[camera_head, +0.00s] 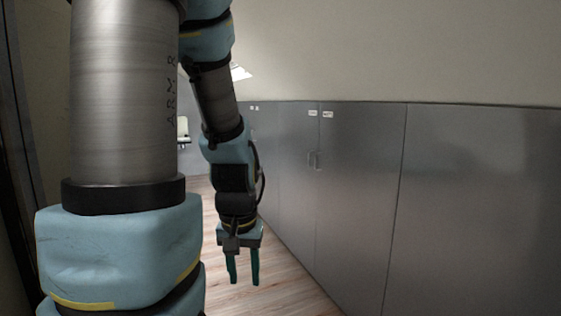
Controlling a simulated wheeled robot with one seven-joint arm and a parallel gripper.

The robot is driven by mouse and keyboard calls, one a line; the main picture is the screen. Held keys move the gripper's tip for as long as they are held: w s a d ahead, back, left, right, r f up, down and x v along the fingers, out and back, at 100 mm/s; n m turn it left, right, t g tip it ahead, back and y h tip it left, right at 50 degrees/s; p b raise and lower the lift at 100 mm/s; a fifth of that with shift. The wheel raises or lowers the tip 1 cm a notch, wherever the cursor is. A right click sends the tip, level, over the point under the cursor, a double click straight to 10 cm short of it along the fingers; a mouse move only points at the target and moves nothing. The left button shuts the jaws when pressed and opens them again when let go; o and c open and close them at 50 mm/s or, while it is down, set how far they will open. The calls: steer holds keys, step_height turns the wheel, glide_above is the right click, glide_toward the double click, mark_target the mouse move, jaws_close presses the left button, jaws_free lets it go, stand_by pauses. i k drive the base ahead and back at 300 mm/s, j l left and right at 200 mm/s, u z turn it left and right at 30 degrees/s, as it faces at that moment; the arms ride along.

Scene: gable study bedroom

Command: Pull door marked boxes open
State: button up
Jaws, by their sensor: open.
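A row of grey cabinet doors runs along the right wall. Two neighbouring doors, a left one (287,190) and a right one (357,190), meet at a seam and look shut. Each has a small white label, the left label (312,113) and the right label (327,114), too small to read, so I cannot tell which says boxes. Small upright handles (314,160) sit on either side of the seam. My gripper (243,282) points down, open and empty, over the wood floor, left of the doors and apart from them, lower than the handles.
More grey doors with small labels (254,107) continue further back. A wide plain grey panel (480,210) fills the right side. The wood floor (285,290) between my arm and the cabinets is clear. A white chair-like object (183,128) shows far back, partly hidden by my arm.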

mark_target(361, 144)
steer(key=i+u, duration=0.25)
steer(key=i+l+u, duration=0.25)
steer(key=i, duration=0.2)
steer(key=i+l+u, duration=0.25)
steer(key=i, duration=0.15)
steer(key=i+l, duration=0.3)
steer(key=i, duration=0.15)
steer(key=i+l+u, duration=0.1)
steer(key=i+l, duration=0.2)
steer(key=i, duration=0.2)
steer(key=i+l, duration=0.3)
steer(key=i, duration=0.15)
